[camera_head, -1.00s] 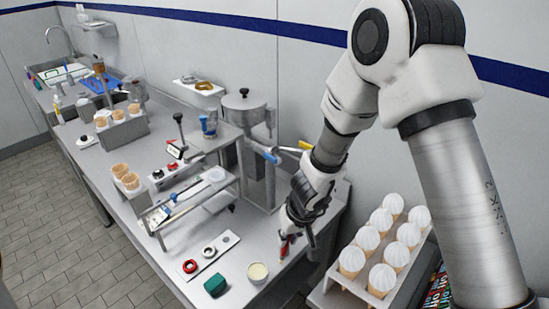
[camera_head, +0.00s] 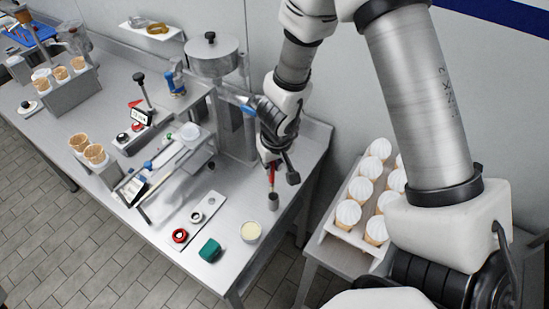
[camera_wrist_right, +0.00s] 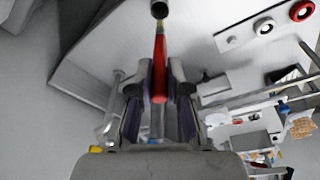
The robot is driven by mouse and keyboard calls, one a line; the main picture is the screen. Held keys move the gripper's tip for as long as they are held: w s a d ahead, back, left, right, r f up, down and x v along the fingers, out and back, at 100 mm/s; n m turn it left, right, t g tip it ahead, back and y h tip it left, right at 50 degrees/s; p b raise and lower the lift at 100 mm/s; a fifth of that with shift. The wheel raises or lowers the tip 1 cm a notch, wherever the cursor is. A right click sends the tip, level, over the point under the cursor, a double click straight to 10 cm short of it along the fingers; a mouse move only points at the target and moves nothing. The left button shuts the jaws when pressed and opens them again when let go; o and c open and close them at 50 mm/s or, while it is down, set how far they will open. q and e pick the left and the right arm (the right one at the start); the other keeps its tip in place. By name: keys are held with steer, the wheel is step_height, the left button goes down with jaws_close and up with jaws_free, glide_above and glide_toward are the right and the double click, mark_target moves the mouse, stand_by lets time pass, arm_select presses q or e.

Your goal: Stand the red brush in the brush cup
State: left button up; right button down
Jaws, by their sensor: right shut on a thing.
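The red brush (camera_head: 271,174) hangs upright, tip down, from my right gripper (camera_head: 270,160), which is shut on it. The brush cup (camera_head: 273,202), a small dark grey cylinder, stands on the steel table right under the brush. The brush's lower end is at the cup's mouth; I cannot tell whether it is inside. In the right wrist view, the brush (camera_wrist_right: 160,62) lies between the fingers (camera_wrist_right: 162,82), its tip pointing at the dark cup (camera_wrist_right: 160,9) at the top edge. My left gripper is not in view.
A cream-filled round dish (camera_head: 250,232) and a green block (camera_head: 209,249) are left of the cup. A plate with ring-shaped parts (camera_head: 193,218) lies further left. A steel machine (camera_head: 214,58) stands behind. A rack of white-topped cones (camera_head: 335,222) is at the right.

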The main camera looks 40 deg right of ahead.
mark_target(273, 183)
steer(key=shift+s+a+f+b, duration=0.15)
steer(key=shift+f+b, duration=0.15)
steer(key=shift+f, duration=0.35)
steer(key=shift+s+f+b, duration=0.2)
steer(key=shift+f+b, duration=0.1)
steer(key=shift+b, duration=0.05)
steer(key=b+x, duration=0.1)
steer(key=x, duration=0.1)
steer(key=b+x, duration=0.1)
steer(key=b, duration=0.1)
steer(key=shift+s+f, duration=0.15)
steer(key=shift+f, duration=0.3)
steer(key=shift+s+f, duration=0.1)
steer(key=shift+s, duration=0.05)
steer(key=c, duration=1)
jaws_free()
steer(key=shift+c, duration=0.2)
